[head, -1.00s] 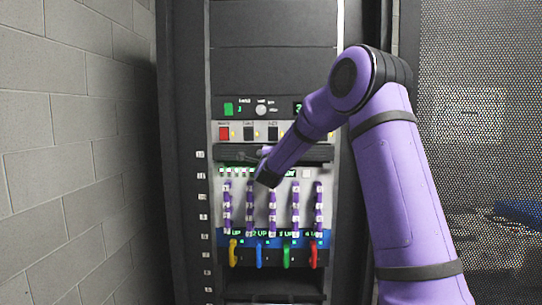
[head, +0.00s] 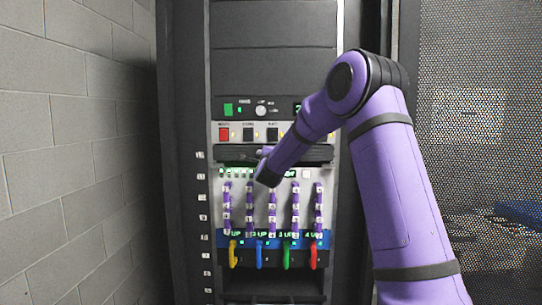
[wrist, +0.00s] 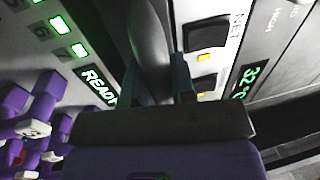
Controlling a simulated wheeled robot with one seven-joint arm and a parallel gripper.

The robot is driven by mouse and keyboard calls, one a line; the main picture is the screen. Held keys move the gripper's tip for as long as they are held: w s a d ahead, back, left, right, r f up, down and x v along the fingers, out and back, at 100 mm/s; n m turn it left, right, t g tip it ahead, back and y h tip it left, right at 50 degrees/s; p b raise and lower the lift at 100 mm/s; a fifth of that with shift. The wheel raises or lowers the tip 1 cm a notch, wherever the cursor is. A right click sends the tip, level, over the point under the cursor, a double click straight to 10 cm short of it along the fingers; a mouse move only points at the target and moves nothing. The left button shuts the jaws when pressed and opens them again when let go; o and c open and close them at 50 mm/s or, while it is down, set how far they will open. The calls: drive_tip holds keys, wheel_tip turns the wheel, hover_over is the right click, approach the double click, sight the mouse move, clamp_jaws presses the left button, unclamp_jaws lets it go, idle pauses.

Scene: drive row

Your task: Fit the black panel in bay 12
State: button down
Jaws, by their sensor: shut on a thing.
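The black panel (head: 310,153) is a long, dark, level strip across the rack, below the row of red and black switches. It lies about level with the top number label (head: 200,154) on the left post, which is too small to read surely. My gripper (head: 264,153) is shut on the panel near its middle. In the wrist view my gripper (wrist: 157,85) has a finger on each side of a dark grey part of the panel (wrist: 149,35). I cannot tell whether the panel's back is fully seated in the bay.
Above the panel is a switch unit (head: 262,132). Below it is a unit with green lights and purple cable columns (head: 272,205), with coloured handles (head: 287,255) lower down. A grey block wall (head: 75,150) stands left, and a perforated door (head: 475,120) right.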

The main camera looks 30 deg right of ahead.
drive_tip(key=shift+f, duration=0.9)
idle(0.5)
drive_tip(key=c, duration=0.9)
unclamp_jaws()
drive_tip(key=shift+o, duration=0.2)
drive_tip(key=shift+f, duration=0.1)
drive_tip(key=v, duration=1)
drive_tip(key=shift+s, duration=0.3)
drive_tip(key=shift+a, duration=0.15)
